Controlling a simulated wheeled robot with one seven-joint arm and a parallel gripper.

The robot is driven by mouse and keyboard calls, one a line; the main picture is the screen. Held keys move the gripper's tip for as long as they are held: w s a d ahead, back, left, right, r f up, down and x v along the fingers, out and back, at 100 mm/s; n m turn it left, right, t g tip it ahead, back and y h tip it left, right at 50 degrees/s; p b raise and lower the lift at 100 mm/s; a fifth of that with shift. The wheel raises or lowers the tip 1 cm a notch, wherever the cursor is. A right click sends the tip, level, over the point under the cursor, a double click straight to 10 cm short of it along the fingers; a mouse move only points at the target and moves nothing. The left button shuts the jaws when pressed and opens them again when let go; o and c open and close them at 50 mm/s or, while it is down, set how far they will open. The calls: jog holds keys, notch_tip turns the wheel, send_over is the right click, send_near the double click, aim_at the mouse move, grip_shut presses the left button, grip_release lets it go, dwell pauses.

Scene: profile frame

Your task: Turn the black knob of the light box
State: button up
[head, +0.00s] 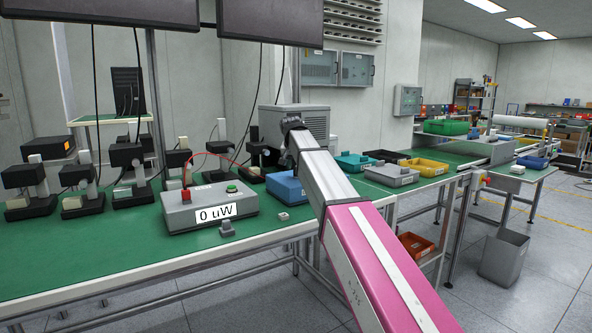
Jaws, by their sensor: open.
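A grey box (210,210) with a "0 uW" display stands on the green bench. It has a red part (186,196) and a green button (231,188) on top. A blue box (285,188) stands to its right, partly hidden by my arm. I cannot make out a black knob, or tell for sure which box is the light box. My gripper (291,124), at the dark far end of my arm, is small and its fingers are not clear. It appears above and behind the blue box, apart from the grey box.
Several black devices (131,170) line the back left of the green bench (90,250). A small grey piece (227,230) and a white piece (283,216) lie before the boxes. Monitors (270,20) hang above. The front left of the bench is clear.

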jog(key=shift+x, duration=1.1)
jog(key=shift+s, duration=0.1)
grip_shut()
